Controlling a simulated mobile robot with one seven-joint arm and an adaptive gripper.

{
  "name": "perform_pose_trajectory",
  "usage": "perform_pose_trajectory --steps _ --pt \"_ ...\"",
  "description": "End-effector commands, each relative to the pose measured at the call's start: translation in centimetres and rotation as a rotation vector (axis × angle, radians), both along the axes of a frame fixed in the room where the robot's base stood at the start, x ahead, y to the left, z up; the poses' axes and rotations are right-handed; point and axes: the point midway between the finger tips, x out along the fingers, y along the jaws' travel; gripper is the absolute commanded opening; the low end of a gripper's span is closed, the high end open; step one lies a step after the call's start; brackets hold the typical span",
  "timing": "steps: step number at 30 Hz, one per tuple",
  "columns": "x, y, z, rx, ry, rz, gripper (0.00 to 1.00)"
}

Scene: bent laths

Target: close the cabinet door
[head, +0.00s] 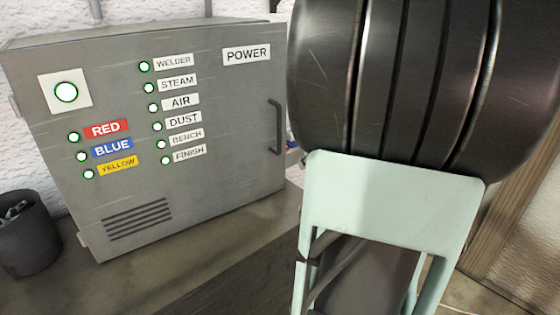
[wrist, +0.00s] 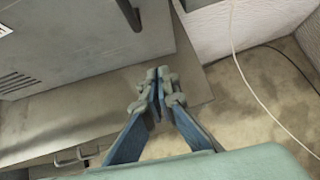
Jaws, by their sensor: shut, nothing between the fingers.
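The grey cabinet door (head: 225,120) fills the left of the head view, with hinges on its left edge and a dark vertical handle (head: 275,127) near its right edge. It looks flush with the cabinet body or nearly so; I see no clear gap. In the wrist view the door's lower part (wrist: 95,45) is at the upper left, and the handle (wrist: 130,12) is at the top. My gripper (wrist: 157,85) is shut and empty, to the right of the handle in that view and apart from it. My fingertips are hidden in the head view.
The cabinet stands on a grey bench (head: 235,232), whose right edge shows in the wrist view (wrist: 196,95). A dark cup (head: 28,240) stands at the left. Beyond the bench lies bare floor (wrist: 235,115) with a pale cable (wrist: 245,82) beside a white wall.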

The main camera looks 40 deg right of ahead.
Motion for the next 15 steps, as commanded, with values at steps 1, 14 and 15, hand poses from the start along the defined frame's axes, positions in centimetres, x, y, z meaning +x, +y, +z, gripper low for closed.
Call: perform_pose_trajectory --steps 1,14,15 --pt "-0.1 0.3 0.0 -0.001 0.0 0.008 0.0" --pt "3.5 0.5 -3.9 0.0 0.005 0.02 0.0" --pt "4.2 0.5 -4.5 0.0 0.005 0.02 0.0"
